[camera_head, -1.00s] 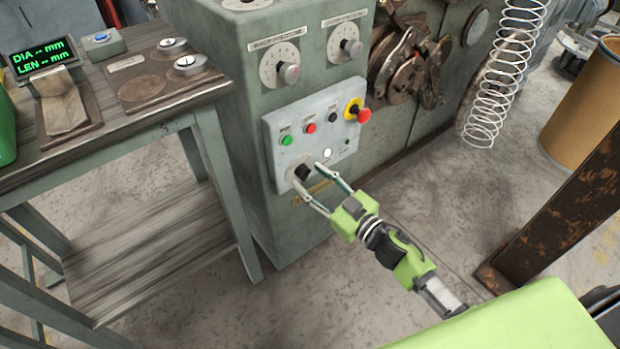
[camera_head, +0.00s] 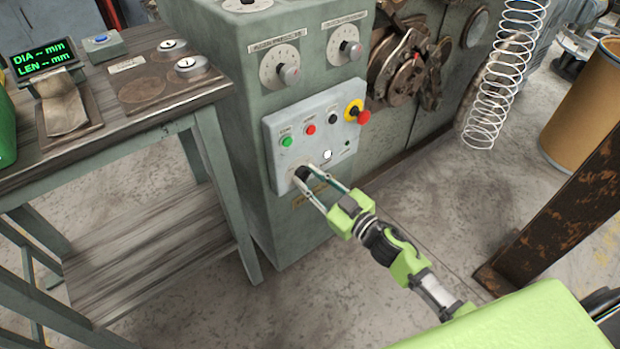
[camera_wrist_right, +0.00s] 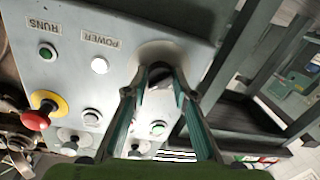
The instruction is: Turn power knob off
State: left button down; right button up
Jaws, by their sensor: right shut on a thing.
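The black power knob (camera_head: 302,172) sits low at the left of the light grey control panel (camera_head: 275,139) on the green machine cabinet. My right gripper (camera_head: 304,174) reaches it from the lower right, its two slim fingers on either side of the knob and shut on it. In the right wrist view the knob (camera_wrist_right: 159,72) shows between the fingertips, in front of its round pale plate (camera_wrist_right: 150,50). The fingers partly hide it, so its exact angle is hard to read. A white lamp (camera_wrist_right: 99,65) labelled POWER is beside it. My left gripper is not in view.
A workbench (camera_head: 130,125) stands at left. Open floor (camera_head: 400,190) lies right of the cabinet.

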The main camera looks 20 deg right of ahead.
jog(key=n+p, duration=0.2)
jog(key=n, duration=0.7)
jog(key=shift+r+h+p, duration=0.15)
jog(key=shift+h+p, duration=0.25)
jog(key=n, duration=0.6)
jog(key=shift+a+n+h, duration=0.1)
jog(key=shift+n+h, duration=0.3)
jog(key=shift+n, duration=0.1)
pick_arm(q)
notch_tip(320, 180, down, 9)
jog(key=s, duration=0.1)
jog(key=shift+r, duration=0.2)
pick_arm(e)
jog(key=shift+n, duration=0.3)
pick_arm(q)
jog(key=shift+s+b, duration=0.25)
jog(key=shift+b, duration=0.05)
